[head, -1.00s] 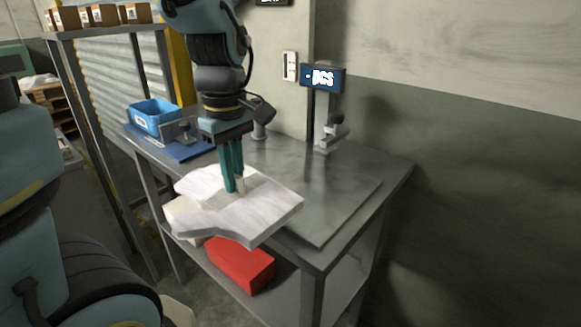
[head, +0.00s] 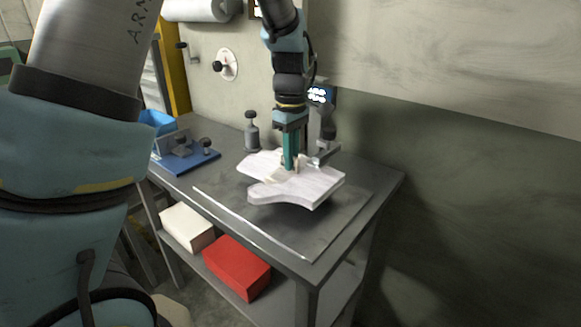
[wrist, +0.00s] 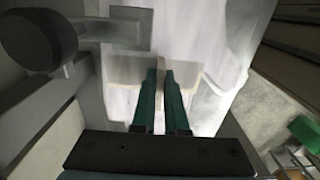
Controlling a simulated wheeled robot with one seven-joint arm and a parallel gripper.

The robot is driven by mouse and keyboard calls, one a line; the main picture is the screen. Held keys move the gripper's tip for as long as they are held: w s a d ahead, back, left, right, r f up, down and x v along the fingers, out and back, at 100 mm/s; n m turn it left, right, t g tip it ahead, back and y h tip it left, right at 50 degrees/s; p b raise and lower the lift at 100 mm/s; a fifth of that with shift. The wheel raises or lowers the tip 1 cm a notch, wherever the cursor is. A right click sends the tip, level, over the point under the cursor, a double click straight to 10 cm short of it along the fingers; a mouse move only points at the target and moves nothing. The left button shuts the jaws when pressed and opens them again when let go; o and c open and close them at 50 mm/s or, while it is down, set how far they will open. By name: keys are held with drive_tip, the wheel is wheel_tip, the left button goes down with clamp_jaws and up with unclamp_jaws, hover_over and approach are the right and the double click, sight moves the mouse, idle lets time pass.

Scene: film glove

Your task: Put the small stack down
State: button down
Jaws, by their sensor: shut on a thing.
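The small stack (head: 315,187) is a white, layered, irregular sheet-like piece with a cut-out edge. My gripper (head: 291,166) points down with its green fingers shut on the stack near its middle. The stack is over the grey metal table (head: 222,186), above a flat plate (head: 285,225) on the tabletop. A dark shadow lies under its front edge; whether any part touches the plate I cannot tell. In the wrist view the stack (wrist: 200,40) spreads past the fingertips, and a narrow part of it lies between the fingers.
A gauge stand (head: 328,125) with a lit display stands just behind the stack. A dark knobbed post (head: 251,132) stands behind left. A blue fixture (head: 185,155) and a blue bin (head: 157,122) are at the left. A red box (head: 236,266) and a white box (head: 187,227) sit below.

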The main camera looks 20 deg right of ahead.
drive_tip(key=shift+s+a+f+p, duration=0.1)
drive_tip(key=shift+f+p, duration=0.3)
drive_tip(key=shift+f, duration=1.3)
drive_tip(key=shift+f, duration=0.15)
drive_tip(key=c, duration=0.9)
unclamp_jaws()
drive_tip(key=shift+c, duration=0.2)
wheel_tip(320, 180, up, 12)
drive_tip(key=shift+r+b, duration=0.15)
drive_tip(key=shift+b, duration=0.8)
drive_tip(key=w+a+f+m, duration=0.1)
drive_tip(key=a+f+m, duration=0.15)
drive_tip(key=a, duration=0.65)
drive_tip(key=w+a+f+m, duration=0.1)
drive_tip(key=a+f, duration=0.2)
drive_tip(key=a, duration=0.5)
drive_tip(key=s+a+f+m, duration=0.1)
drive_tip(key=s+a+f, duration=0.1)
drive_tip(key=a, duration=0.4)
drive_tip(key=s+a+f+m+t, duration=0.1)
drive_tip(key=s+a+f+m, duration=0.1)
drive_tip(key=s+a, duration=0.2)
drive_tip(key=a, duration=0.3)
drive_tip(key=shift+t, duration=0.3)
